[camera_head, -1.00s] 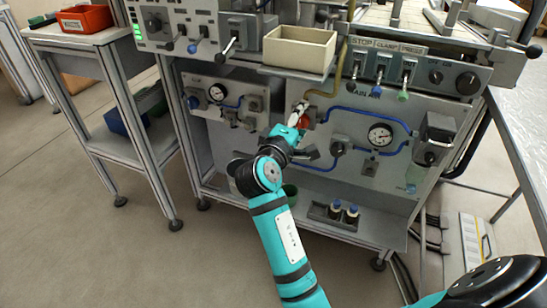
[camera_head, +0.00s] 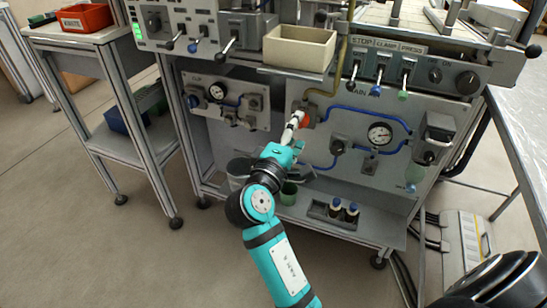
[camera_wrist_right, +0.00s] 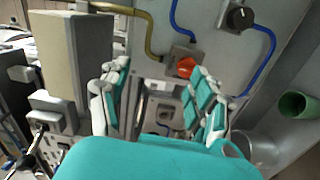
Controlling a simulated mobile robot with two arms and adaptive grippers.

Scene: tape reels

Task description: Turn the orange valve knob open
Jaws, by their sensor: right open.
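The orange valve knob (camera_head: 306,121) sits on the lower front panel, at the bottom of a yellow-brown hose, and is partly hidden by my gripper. In the right wrist view the knob (camera_wrist_right: 185,67) shows on a grey valve body, beyond the fingers and nearer the right-hand ones. My right gripper (camera_head: 295,124) is just left of the knob in the head view. In the right wrist view its fingers (camera_wrist_right: 158,75) are spread with nothing held between them. Whether a finger touches the knob I cannot tell. My left gripper is not in view.
Blue pipes and a round gauge (camera_head: 380,133) lie right of the knob. A beige bin (camera_head: 299,49) juts out above it. A green cup (camera_head: 289,193) and a small tray with bottles (camera_head: 334,212) stand on the lower shelf. A side cart (camera_head: 70,40) stands left.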

